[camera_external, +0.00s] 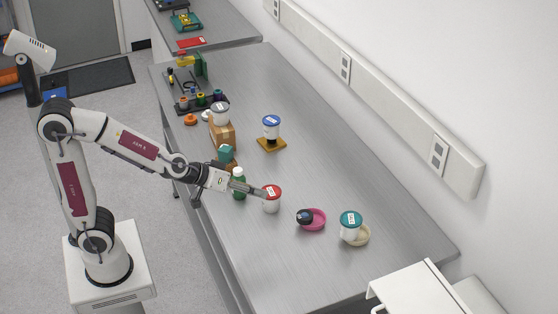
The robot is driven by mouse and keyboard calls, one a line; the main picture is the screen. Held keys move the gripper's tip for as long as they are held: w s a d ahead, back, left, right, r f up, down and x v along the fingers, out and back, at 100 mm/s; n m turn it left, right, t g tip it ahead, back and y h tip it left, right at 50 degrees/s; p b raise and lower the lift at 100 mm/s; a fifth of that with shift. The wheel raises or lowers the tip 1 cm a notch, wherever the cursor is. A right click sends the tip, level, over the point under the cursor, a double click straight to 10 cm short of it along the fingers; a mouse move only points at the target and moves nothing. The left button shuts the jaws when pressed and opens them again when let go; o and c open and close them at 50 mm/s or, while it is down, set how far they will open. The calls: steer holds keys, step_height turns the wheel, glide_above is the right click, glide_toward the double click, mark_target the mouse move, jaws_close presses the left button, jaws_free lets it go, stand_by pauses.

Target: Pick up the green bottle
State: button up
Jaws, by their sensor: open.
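The green bottle (239,188) with a white cap stands upright on the metal bench, near its front edge.
A teal item (226,153) and a cardboard box (222,133) stand behind the bottle. A blue-lidded tub (271,127) is on an amber tray. A pink dish (318,219) and a teal-lidded tub (350,225) are to the right. The bench's far side is clear.

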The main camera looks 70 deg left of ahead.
steer(key=a+f+n+g+y, duration=0.1)
steer(key=a+f+n+y, duration=0.1)
steer(key=a+f+y, duration=0.1)
steer(key=a+f+n+g+y, duration=0.1)
steer(key=a+f+n+y, duration=0.1)
steer(key=a+f+y, duration=0.2)
steer(key=a+f+n+g+y, duration=0.1)
steer(key=a+f+n+y, duration=0.1)
steer(key=a+f+y, duration=0.2)
steer(key=shift+s+a+f, duration=0.1)
steer(key=shift+a+f, duration=0.1)
steer(key=shift+a, duration=0.55)
steer(key=shift+s+a+f, duration=0.1)
steer(key=shift+a+f, duration=0.1)
steer(key=shift+a, duration=0.55)
steer(key=shift+s+a+f+n+g+y, duration=0.3)
steer(key=shift+s+a+g+y, duration=0.1)
steer(key=shift+y, duration=0.1)
steer(key=shift+x, duration=1.3)
steer(key=shift+f+x, duration=0.15)
steer(key=shift+x, duration=1.15)
steer(key=shift+f+x, duration=0.1)
steer(key=shift+x, duration=1.2)
steer(key=shift+s+d, duration=0.1)
steer(key=shift+d, duration=0.05)
